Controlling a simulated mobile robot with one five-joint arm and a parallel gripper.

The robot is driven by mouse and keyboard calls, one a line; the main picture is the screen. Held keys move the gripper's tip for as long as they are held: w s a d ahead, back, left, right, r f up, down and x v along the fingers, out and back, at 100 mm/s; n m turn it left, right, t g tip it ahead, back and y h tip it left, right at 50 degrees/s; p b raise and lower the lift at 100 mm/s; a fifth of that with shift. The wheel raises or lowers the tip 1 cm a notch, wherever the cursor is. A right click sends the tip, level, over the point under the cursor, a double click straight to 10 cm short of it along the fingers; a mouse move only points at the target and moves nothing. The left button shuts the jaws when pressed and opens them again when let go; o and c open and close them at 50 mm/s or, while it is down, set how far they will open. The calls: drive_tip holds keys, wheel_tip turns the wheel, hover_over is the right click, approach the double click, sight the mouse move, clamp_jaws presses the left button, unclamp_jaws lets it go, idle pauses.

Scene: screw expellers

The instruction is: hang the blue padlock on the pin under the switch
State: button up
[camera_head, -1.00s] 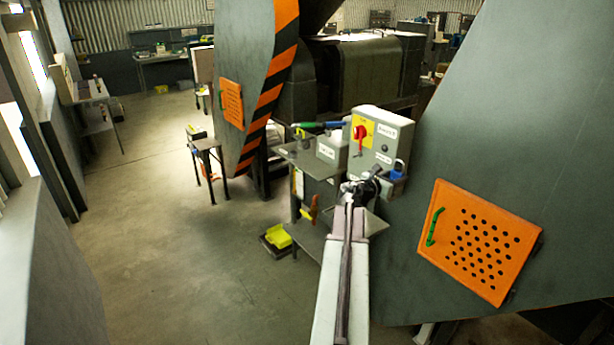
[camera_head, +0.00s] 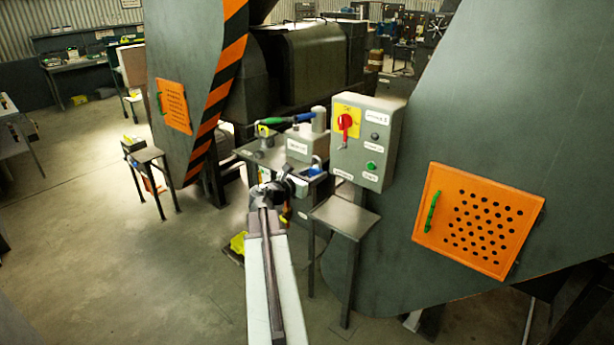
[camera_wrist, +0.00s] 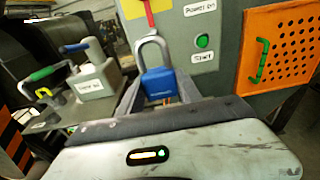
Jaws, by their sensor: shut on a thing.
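The blue padlock (camera_wrist: 160,85) is upright in the wrist view, its grey shackle (camera_wrist: 152,45) pointing up. My gripper (camera_wrist: 158,98) is shut on the padlock's blue body. In the head view, my gripper (camera_head: 292,182) holds the padlock (camera_head: 313,167), seen small and partly hidden, left of the grey control box (camera_head: 385,150). The red switch (camera_head: 346,124) sits on a yellow plate on the box's front. The red handle also shows at the wrist view's top (camera_wrist: 149,14).
A small metal stand (camera_head: 343,216) is below the box. An orange perforated panel (camera_head: 430,240) is at the right. Open floor lies left.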

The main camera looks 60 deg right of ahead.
drive_tip(key=shift+d, duration=0.45)
approach(344, 155)
drive_tip(key=shift+f, duration=0.45)
drive_tip(key=shift+d, duration=0.25)
drive_tip(key=shift+s+d, duration=0.15)
drive_tip(key=shift+d, duration=0.2)
drive_tip(key=shift+s+d, duration=0.1)
drive_tip(key=shift+d, duration=0.15)
idle(0.5)
drive_tip(key=shift+x, duration=1.1)
drive_tip(key=shift+s+d+r, duration=0.1)
drive_tip(key=shift+r, duration=0.05)
drive_tip(key=shift+x, duration=1.3)
drive_tip(key=shift+r, duration=0.2)
